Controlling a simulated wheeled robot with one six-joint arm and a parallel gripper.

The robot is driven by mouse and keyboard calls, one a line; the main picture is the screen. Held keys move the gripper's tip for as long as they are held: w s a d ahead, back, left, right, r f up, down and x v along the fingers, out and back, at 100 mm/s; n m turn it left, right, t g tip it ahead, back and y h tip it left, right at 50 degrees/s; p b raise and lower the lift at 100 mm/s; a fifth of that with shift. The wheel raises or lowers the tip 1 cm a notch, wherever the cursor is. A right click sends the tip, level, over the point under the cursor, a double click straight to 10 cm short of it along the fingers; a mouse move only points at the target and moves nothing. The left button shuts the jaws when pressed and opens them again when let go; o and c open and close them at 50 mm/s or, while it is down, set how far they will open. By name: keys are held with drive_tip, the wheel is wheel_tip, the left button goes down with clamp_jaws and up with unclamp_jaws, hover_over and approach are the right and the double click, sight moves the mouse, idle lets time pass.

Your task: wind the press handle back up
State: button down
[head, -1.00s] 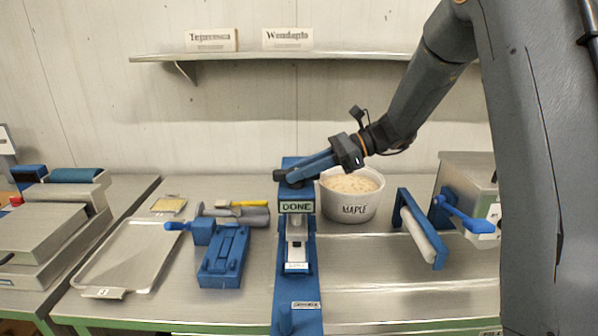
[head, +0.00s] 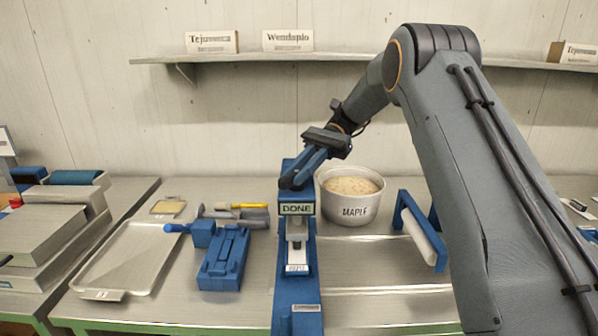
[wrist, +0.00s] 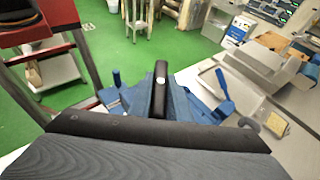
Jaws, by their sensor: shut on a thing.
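The blue press (head: 297,255) stands upright in the middle of the bench in the head view, with a DONE sign (head: 296,208) on its front. My gripper (head: 296,178) is at the top of the press, its blue fingers slanting down from upper right. In the wrist view the fingers (wrist: 162,100) are closed around the black grip of the press handle (wrist: 161,82). The rest of the handle is mostly hidden by my fingers. A pale labelled piece (head: 297,256) sits low in the press's front opening.
A blue-framed roller (head: 420,235) is farther right. A blue clamp-like device (head: 222,262) and metal tray (head: 128,262) lie left. A shelf (head: 400,60) runs along the wall.

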drive_tip(key=shift+a+r, duration=0.1)
drive_tip(key=shift+r, duration=0.1)
idle(0.4)
drive_tip(key=c, duration=1.6)
unclamp_jaws()
drive_tip(key=shift+s, duration=0.1)
drive_tip(key=shift+c, duration=0.2)
drive_tip(key=shift+f, duration=0.1)
